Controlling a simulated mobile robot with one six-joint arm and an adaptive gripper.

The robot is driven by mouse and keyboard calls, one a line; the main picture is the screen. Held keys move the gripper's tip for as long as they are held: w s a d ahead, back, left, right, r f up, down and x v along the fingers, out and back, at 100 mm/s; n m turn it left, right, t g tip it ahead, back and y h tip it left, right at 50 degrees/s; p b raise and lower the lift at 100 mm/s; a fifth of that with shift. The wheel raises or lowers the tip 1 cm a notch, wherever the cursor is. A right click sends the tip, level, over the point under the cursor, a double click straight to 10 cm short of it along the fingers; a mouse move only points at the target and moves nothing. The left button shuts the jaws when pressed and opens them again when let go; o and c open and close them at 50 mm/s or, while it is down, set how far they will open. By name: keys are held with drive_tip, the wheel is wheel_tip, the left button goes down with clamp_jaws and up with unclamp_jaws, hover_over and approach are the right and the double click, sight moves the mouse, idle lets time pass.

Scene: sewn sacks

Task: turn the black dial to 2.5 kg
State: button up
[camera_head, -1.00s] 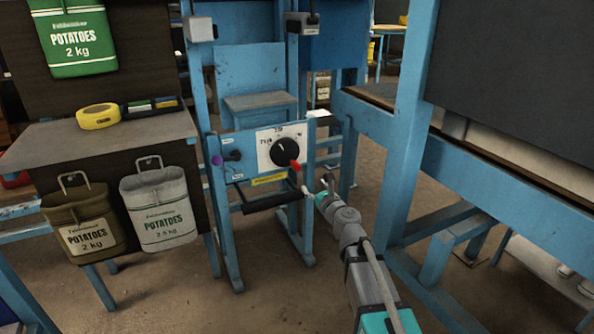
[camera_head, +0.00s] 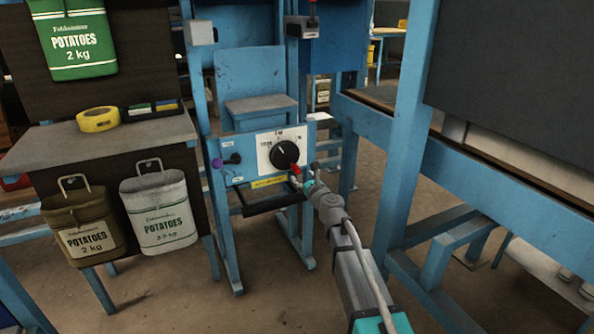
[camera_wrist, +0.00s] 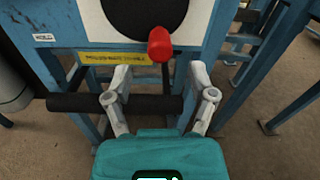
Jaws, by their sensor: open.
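The black dial (camera_head: 284,155) sits on a white scale plate (camera_head: 264,151) on the front of a blue machine. Its white pointer line slants to the upper left; the plate's figures are too small to read surely. In the wrist view the dial (camera_wrist: 145,14) is cut off by the top edge. A red knob (camera_wrist: 160,45) shows at the dial's lower right and hides part of it. My gripper (camera_wrist: 155,75) is open, its two fingers spread below the red knob, with nothing seen between them. In the head view my gripper (camera_head: 304,176) is close to the dial's lower right.
A black bar (camera_wrist: 75,103) crosses the machine below the plate. A yellow label (camera_wrist: 118,58) is above it. A blue frame (camera_head: 400,150) stands to the right. A side table (camera_head: 60,145) with hanging potato sacks stands left.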

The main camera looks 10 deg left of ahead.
sight(299, 172)
drive_tip(key=shift+x, duration=2.85)
clamp_jaws()
